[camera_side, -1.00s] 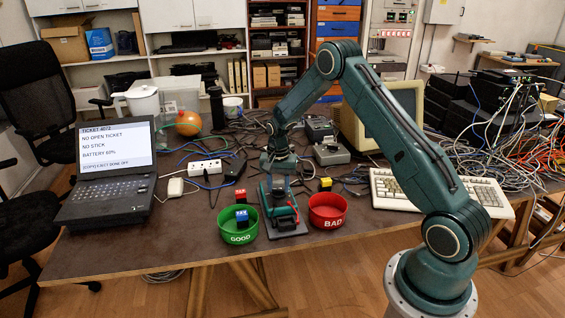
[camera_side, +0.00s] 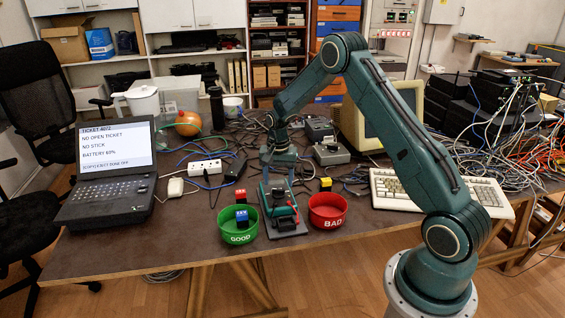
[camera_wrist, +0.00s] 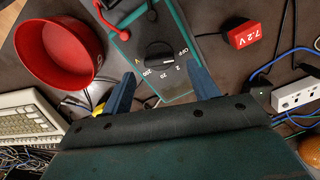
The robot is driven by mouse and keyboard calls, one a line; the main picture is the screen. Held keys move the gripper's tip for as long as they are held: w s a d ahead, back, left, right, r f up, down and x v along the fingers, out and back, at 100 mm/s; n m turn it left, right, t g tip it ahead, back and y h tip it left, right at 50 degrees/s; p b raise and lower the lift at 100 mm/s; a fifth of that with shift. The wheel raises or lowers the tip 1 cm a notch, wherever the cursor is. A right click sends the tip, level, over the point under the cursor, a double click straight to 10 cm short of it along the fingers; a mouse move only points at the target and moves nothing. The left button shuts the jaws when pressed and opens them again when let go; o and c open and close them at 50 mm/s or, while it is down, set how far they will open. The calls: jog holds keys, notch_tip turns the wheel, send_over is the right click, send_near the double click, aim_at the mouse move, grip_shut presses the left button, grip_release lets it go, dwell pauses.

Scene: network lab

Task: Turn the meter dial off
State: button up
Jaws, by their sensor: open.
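The meter is a teal-green unit on a grey base in the middle of the table (camera_side: 279,212); its face with a dark dial also shows in the wrist view. The round black dial (camera_wrist: 160,54) has OFF printed at its upper right, 2, 20 and 200 around its lower side, and a yellow V at its left. I cannot clearly tell where its pointer stands. My gripper (camera_side: 280,181) hangs just above the meter, pointing down. In the wrist view its two blue fingers (camera_wrist: 162,88) are apart and empty, on either side of the meter and apart from the dial.
In the wrist view a red 7.2 V block (camera_wrist: 243,35) lies beside the meter. A yellow block (camera_side: 325,184), power strip (camera_side: 205,167) and cables lie behind.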

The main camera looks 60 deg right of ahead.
aim_at(278, 189)
notch_tip(278, 189, up, 11)
dwell(0.5)
jog(key=shift+r, duration=0.1)
jog(key=s+a+r+n+t, duration=0.1)
jog(key=s+a+r+n, duration=0.2)
jog(key=s+a+r, duration=0.4)
jog(key=s+a+r+n+t, duration=0.25)
jog(key=s+a+r, duration=0.3)
jog(key=r, duration=0.35)
jog(key=s+a+n+t, duration=0.1)
jog(key=s+a+n, duration=0.2)
jog(key=s, duration=0.5)
jog(key=s+a+n+t, duration=0.1)
jog(key=s+a+n, duration=0.3)
jog(key=s, duration=0.5)
jog(key=shift+s+a+r, duration=0.3)
jog(key=shift+a+r, duration=0.05)
jog(key=shift+a, duration=0.15)
